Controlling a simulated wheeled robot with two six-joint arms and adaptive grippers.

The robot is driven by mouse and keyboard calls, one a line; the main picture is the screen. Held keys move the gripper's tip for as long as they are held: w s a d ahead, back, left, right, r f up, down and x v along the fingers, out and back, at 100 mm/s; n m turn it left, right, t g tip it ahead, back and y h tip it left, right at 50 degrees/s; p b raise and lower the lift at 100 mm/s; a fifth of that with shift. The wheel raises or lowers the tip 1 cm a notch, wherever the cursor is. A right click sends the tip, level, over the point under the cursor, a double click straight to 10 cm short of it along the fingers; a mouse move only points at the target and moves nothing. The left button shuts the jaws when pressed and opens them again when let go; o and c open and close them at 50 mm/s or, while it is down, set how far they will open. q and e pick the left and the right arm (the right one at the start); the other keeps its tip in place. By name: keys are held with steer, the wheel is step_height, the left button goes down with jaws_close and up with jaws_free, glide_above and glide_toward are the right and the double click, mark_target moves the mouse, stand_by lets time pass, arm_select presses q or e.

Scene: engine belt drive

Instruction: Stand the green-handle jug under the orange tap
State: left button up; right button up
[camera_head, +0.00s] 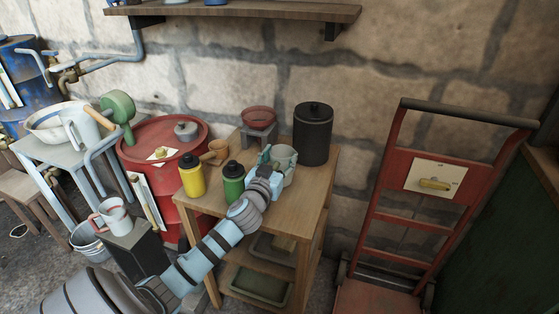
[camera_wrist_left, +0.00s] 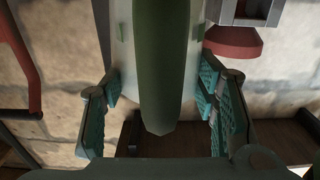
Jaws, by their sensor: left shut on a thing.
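The green-handle jug (camera_head: 284,157) is a pale grey-green vessel at the back of the wooden side table. In the left wrist view its dark green handle (camera_wrist_left: 165,65) fills the middle, with the pale body (camera_wrist_left: 122,40) behind it. My left gripper (camera_head: 268,168) is shut on this jug, its teal finger pads either side of the handle. Whether the jug's base touches the table is hidden. A brownish-orange tap (camera_head: 67,79) sits on the wall pipe at upper left; I cannot tell whether it is the orange tap. My right gripper is not in view.
Yellow (camera_head: 192,176) and green (camera_head: 233,183) bottles, a brown mug (camera_head: 216,152) and a black canister (camera_head: 313,134) crowd the wooden table (camera_head: 318,190). A red drum (camera_head: 187,200) stands left. A red-handle jug (camera_head: 114,215) stands on a dark stand. A red hand truck (camera_head: 420,225) stands right.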

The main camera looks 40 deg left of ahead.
arm_select(q)
steer(key=o, duration=0.9)
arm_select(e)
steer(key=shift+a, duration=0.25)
arm_select(q)
steer(key=v, duration=1.2)
steer(key=shift+p, duration=0.35)
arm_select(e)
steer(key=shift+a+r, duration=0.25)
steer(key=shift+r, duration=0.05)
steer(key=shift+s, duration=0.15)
